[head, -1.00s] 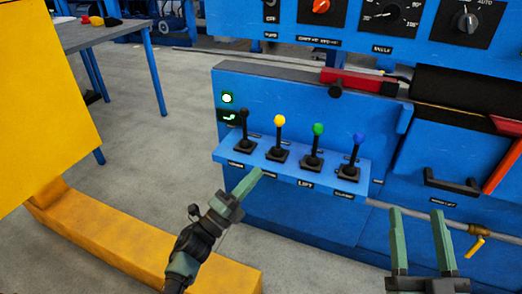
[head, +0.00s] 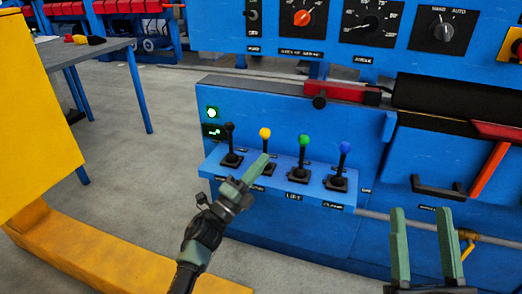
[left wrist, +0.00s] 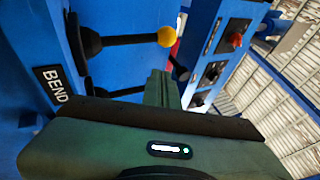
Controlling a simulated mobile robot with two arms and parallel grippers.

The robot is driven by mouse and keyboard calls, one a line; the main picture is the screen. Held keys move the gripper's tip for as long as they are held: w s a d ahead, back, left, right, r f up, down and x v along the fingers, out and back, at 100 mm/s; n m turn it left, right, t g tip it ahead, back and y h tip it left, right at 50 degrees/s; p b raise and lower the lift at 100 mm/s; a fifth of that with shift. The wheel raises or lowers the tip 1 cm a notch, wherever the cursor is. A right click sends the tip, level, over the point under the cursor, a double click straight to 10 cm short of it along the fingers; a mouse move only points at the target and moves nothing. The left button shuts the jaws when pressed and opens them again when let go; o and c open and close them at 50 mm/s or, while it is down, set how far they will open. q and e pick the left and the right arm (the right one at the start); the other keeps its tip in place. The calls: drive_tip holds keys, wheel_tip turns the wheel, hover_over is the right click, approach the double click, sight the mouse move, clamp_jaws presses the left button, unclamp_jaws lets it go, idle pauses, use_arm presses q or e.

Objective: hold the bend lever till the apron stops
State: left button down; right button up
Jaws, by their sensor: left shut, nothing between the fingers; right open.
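The lever with the yellow knob (head: 265,133) stands upright, second from left in a row on the blue ledge. In the left wrist view this yellow knob (left wrist: 166,37) and its black shaft show close up, with a BEND label (left wrist: 52,86) beside them. My left gripper (head: 258,167) is shut and empty, its tip just in front of the yellow lever's lower part. In the left wrist view the fingers (left wrist: 159,87) look apart from the shaft. My right gripper (head: 421,213) is open and empty at lower right. I cannot clearly pick out the apron.
A black lever (head: 230,142) stands left of the yellow one; a green lever (head: 304,150) and a blue lever (head: 343,160) stand right. A green light (head: 212,112) glows on the panel. A black handle (head: 438,190) and a yellow floor beam (head: 100,255) are nearby.

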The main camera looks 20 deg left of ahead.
sight(264, 142)
use_arm(q)
drive_tip(key=shift+w+a+r+b, duration=0.1)
drive_tip(key=shift+w+a+r, duration=0.2)
drive_tip(key=shift+w, duration=0.4)
drive_tip(key=shift+w+a+r+b, duration=0.15)
drive_tip(key=shift+w+r, duration=0.25)
drive_tip(key=shift+w, duration=0.25)
drive_tip(key=shift+w+a+r+b, duration=0.15)
drive_tip(key=shift+w+r, duration=0.2)
drive_tip(key=shift+w, duration=0.35)
use_arm(e)
drive_tip(key=shift+s+d+r+t+y, duration=0.15)
drive_tip(key=shift+s+r+t+y, duration=0.45)
drive_tip(key=shift+s+r+t, duration=0.75)
drive_tip(key=shift+s+r, duration=0.1)
drive_tip(key=shift+s, duration=0.05)
